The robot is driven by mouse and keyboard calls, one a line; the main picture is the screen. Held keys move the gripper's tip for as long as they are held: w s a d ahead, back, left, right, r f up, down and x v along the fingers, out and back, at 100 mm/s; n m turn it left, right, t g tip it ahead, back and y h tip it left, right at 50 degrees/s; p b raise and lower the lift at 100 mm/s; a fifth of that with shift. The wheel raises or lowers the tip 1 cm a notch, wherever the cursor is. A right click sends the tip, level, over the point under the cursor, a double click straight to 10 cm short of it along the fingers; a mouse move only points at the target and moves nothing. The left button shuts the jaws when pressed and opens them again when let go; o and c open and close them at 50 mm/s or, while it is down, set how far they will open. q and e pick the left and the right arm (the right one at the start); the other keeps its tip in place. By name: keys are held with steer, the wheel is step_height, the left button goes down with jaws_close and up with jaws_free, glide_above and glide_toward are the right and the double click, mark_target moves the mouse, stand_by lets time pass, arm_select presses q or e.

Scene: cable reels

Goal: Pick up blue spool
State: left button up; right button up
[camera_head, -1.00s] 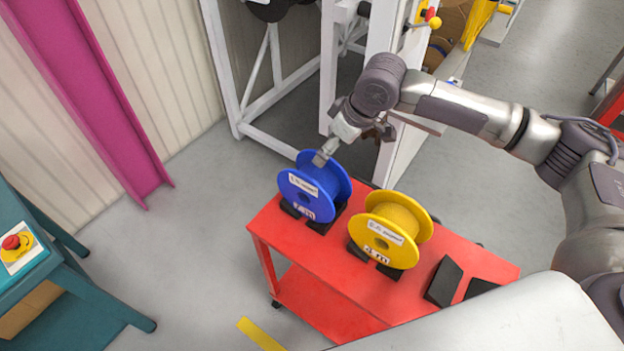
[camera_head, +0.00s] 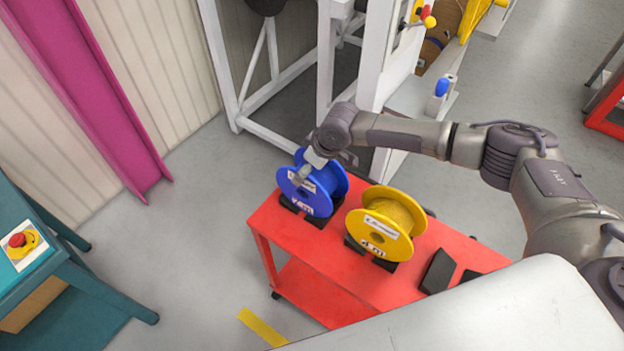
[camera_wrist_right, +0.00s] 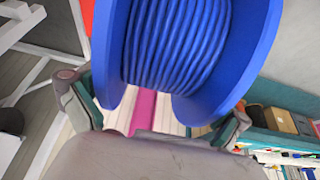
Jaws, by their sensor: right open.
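The blue spool (camera_head: 324,200) stands upright in a black holder at the left end of the red cart. It carries a white label on its near flange. My right gripper (camera_head: 300,177) is at the top of the blue spool, overlapping its upper edge. In the right wrist view the wound blue cable of the blue spool (camera_wrist_right: 180,50) fills the upper middle. My open right gripper (camera_wrist_right: 155,118) shows there with one finger on each side of the spool. I cannot tell whether the fingers touch it. My left gripper is not in view.
A yellow spool (camera_head: 392,222) stands close to the right of the blue one on the red cart (camera_head: 330,262). An empty black holder (camera_head: 438,271) is further right. A white frame (camera_head: 375,80) rises behind. A teal table (camera_head: 85,275) stands at the left.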

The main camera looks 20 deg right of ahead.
steer(key=c, duration=0.6)
steer(key=shift+r, duration=0.1)
steer(key=c, duration=0.7)
steer(key=shift+w+r+b, duration=0.15)
steer(key=shift+r+b, duration=0.2)
steer(key=shift+r, duration=0.45)
step_height(320, 180, up, 2)
steer(key=shift+r+b, duration=0.25)
steer(key=shift+b, duration=0.2)
steer(key=w+d+r+b, duration=0.1)
steer(key=w+d+r, duration=0.1)
steer(key=w, duration=0.1)
steer(key=w+d+r+b, duration=0.1)
steer(key=w+d+r, duration=0.1)
steer(key=d, duration=0.1)
steer(key=w+d+r+b, duration=0.1)
steer(key=w+d+r, duration=0.1)
steer(key=w+r, duration=0.1)
steer(key=shift+w+d+b, duration=0.35)
steer(key=shift+b, duration=0.05)
